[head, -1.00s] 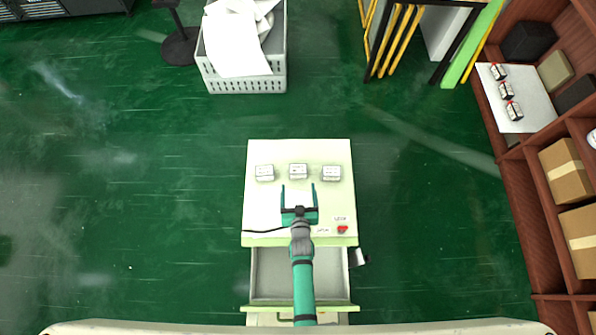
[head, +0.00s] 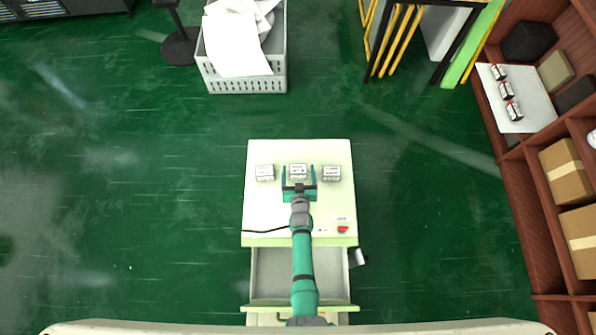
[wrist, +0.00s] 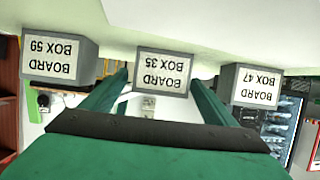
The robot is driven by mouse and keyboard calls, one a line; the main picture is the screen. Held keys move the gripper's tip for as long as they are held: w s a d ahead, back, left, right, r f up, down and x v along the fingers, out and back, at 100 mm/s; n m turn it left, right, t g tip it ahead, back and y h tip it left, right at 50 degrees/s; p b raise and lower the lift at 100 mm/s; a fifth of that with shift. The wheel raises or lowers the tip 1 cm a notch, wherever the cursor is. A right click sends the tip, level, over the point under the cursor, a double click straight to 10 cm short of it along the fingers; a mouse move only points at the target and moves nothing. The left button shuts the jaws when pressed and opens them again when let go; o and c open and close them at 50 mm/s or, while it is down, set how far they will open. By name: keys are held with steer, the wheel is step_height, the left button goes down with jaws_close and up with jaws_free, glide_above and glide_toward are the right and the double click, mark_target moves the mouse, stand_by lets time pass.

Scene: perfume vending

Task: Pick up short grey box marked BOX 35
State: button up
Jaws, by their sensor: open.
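Three short grey boxes stand in a row on the pale table top. The middle one, BOX 35 (head: 298,171), shows its label upside down in the wrist view (wrist: 161,72).
The table top (head: 270,212) is clear in front of the boxes apart from a black cable and a red button (head: 342,229). An open drawer (head: 268,275) lies below its front edge. A shelf (head: 520,190) stands far right.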

steer(key=shift+w+f, duration=0.2)
steer(key=shift+w, duration=0.3)
steer(key=c, duration=1.2)
steer(key=shift+r, duration=0.15)
